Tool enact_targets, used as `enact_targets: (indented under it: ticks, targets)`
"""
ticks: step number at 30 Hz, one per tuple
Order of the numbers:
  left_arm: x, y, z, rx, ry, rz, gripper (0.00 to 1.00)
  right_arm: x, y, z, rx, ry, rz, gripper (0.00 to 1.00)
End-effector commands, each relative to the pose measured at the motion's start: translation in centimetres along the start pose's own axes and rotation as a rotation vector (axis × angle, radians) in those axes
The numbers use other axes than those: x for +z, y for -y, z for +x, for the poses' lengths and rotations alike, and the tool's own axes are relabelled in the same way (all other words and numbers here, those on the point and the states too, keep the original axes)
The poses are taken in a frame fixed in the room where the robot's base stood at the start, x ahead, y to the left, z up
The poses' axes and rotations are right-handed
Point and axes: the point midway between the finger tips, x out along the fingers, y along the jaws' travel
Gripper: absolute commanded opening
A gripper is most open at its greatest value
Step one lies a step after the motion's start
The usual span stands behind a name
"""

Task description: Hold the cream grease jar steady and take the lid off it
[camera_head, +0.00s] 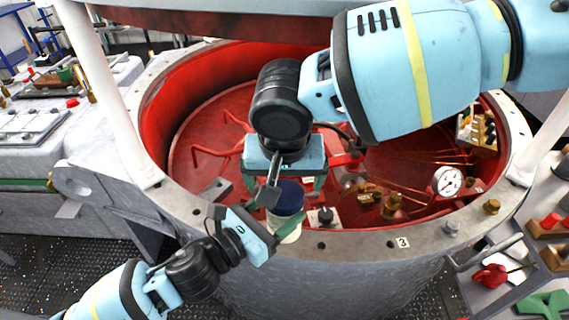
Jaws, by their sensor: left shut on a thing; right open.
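The cream grease jar (291,236) stands upright at the near rim of the round red vessel, with a dark blue lid (288,196) on top. My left gripper (284,208) reaches in from the lower left and is shut on the jar, its fingers hiding part of the jar's side. My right gripper (285,184) comes down from above and is open, with one finger on each side of the lid. Its body hides the back of the lid, and I cannot tell whether the fingers touch it.
The grey vessel rim (370,241) carries bolts and a number 3 tag. A pressure gauge (447,181) and brass fittings (391,205) stand right of the jar. Red pipes lie inside the vessel. White posts (112,95) rise at both sides. Tool benches flank the vessel.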

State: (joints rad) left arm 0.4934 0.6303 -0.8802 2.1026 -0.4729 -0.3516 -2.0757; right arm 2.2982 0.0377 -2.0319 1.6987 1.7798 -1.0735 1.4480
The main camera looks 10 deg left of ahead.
Motion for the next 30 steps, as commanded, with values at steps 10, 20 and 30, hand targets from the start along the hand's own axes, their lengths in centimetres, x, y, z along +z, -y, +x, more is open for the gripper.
enact_targets:
  ticks: [10, 20, 30]
  targets:
    - [0.2, 0.0, 0.0, -0.001, 0.003, 0.001, 0.02, 0.0, 0.0, 3.7, 0.001, -0.001, -0.001, 0.95]
    - [0.2, 0.0, 0.0, -0.001, 0.003, 0.001, 0.02, 0.0, 0.0, 4.0, 0.0, -0.001, -0.001, 0.95]
    - [0.2, 0.0, 0.0, -0.001, 0.003, 0.001, 0.02, 0.0, 0.0, 4.0, 0.0, -0.001, -0.001, 0.54]
